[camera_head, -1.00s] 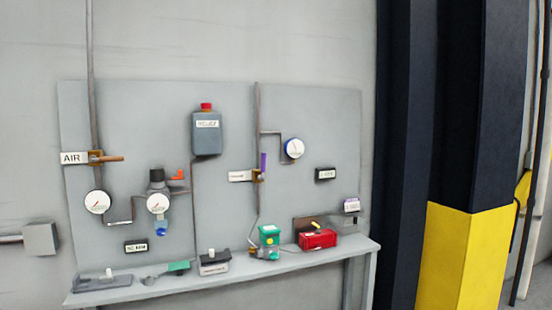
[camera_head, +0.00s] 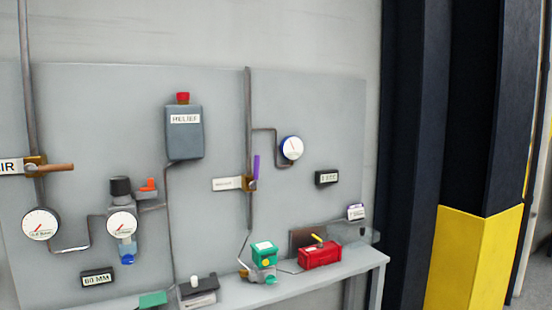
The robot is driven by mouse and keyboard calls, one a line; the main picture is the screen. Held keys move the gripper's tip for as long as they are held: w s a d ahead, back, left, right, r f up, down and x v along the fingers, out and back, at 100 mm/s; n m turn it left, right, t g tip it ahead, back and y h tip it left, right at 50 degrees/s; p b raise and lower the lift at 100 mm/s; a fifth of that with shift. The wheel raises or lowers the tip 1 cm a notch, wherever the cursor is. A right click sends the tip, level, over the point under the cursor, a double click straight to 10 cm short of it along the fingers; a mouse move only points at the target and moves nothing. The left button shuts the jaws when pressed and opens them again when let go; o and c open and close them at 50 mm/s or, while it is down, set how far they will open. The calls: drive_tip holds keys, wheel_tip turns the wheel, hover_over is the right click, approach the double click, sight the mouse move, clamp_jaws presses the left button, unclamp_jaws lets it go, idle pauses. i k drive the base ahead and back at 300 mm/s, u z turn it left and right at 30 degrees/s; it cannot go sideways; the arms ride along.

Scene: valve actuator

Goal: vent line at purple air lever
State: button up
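The purple air lever (camera_head: 256,168) stands upright on a brass valve (camera_head: 250,184) on the vertical pipe (camera_head: 249,120), right of the middle of the grey panel. A white label (camera_head: 227,184), too small to read, sits just left of the valve. A round white gauge (camera_head: 291,148) hangs on a branch pipe to the right of the lever. My gripper is not in view.
A grey shelf (camera_head: 335,268) runs below the panel, bearing a green-topped actuator (camera_head: 264,254) and a red box (camera_head: 319,255). A grey RELIEF box (camera_head: 184,134) is left of the lever. A dark and yellow column (camera_head: 470,260) stands at the right.

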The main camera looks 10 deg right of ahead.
sight(253, 185)
drive_tip(key=u, duration=0.1)
drive_tip(key=i, duration=0.7)
drive_tip(key=u, duration=0.6)
drive_tip(key=i, duration=0.4)
drive_tip(key=u, duration=0.3)
